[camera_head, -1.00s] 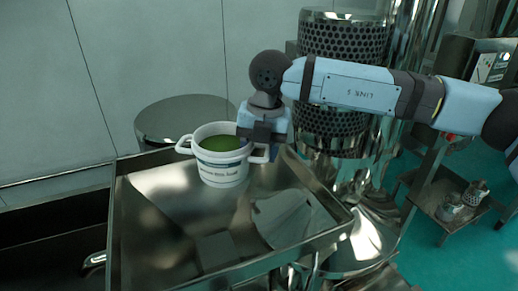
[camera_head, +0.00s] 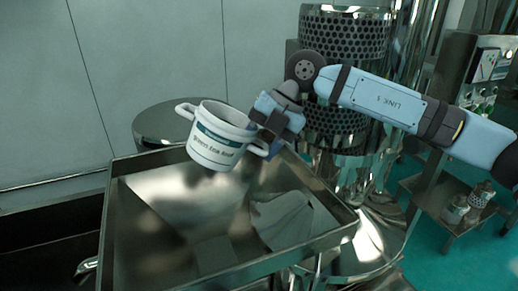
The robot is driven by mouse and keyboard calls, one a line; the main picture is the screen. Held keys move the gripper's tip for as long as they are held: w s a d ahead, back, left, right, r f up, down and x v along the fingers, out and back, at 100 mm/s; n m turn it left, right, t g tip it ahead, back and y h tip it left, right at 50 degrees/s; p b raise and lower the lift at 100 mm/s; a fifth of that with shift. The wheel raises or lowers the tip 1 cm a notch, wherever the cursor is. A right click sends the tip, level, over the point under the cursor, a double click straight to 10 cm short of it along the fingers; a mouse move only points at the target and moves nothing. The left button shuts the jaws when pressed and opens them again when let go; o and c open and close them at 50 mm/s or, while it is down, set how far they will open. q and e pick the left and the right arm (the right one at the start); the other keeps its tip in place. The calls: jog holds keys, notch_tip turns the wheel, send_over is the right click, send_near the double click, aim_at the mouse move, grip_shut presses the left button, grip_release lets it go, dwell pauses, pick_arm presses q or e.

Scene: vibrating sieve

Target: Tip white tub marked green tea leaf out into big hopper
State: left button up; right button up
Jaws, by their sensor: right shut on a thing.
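The white tub (camera_head: 215,143) with a green tea leaf label hangs above the far part of the big steel hopper (camera_head: 145,215). My right gripper (camera_head: 263,138) is shut on the tub's right handle. The left handle (camera_head: 186,110) is free. The hopper floor that shows looks bare and shiny. My left gripper is not in view.
A round steel drum (camera_head: 165,122) stands behind the hopper. A perforated steel column (camera_head: 345,45) rises at the back right, close to my right arm. A cart (camera_head: 440,205) with small containers stands at the far right. The wall behind is plain.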

jog(key=shift+y, duration=0.3)
jog(key=shift+g+y+b, duration=0.9)
jog(key=shift+y+b, duration=0.85)
jog(key=shift+y, duration=0.95)
jog(key=shift+f, duration=0.1)
jog(key=g+y+b, duration=0.1)
jog(key=y+b, duration=0.2)
jog(key=y, duration=0.2)
jog(key=shift+y, duration=0.3)
